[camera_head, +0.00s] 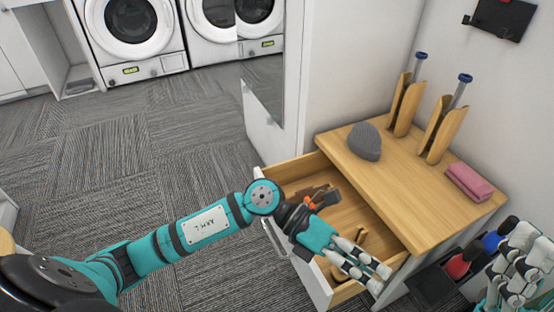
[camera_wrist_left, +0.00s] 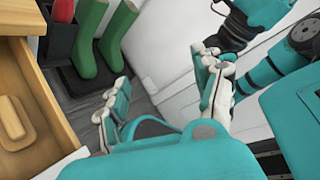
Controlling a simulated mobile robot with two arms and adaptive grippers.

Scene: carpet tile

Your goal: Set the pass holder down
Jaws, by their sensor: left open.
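I cannot pick out the pass holder with certainty. A dark brown flat item (camera_head: 306,194) lies in the open drawer (camera_head: 347,205), partly hidden by an orange-and-grey tool (camera_head: 322,198). My left gripper (camera_head: 380,279) is over the front of the drawer, fingers pointing to the lower right. In the left wrist view its fingers (camera_wrist_left: 160,68) are spread, with nothing between them. My right gripper (camera_head: 515,265) shows at the lower right edge; its jaws are too unclear to read.
A wooden piece (camera_head: 361,240) lies in the drawer. The cabinet top (camera_head: 415,190) carries a grey rounded object (camera_head: 365,141), two wooden stands (camera_head: 405,103) and a folded pink cloth (camera_head: 469,182). Green boots (camera_wrist_left: 118,38) stand beside the cabinet. Carpet at left is clear.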

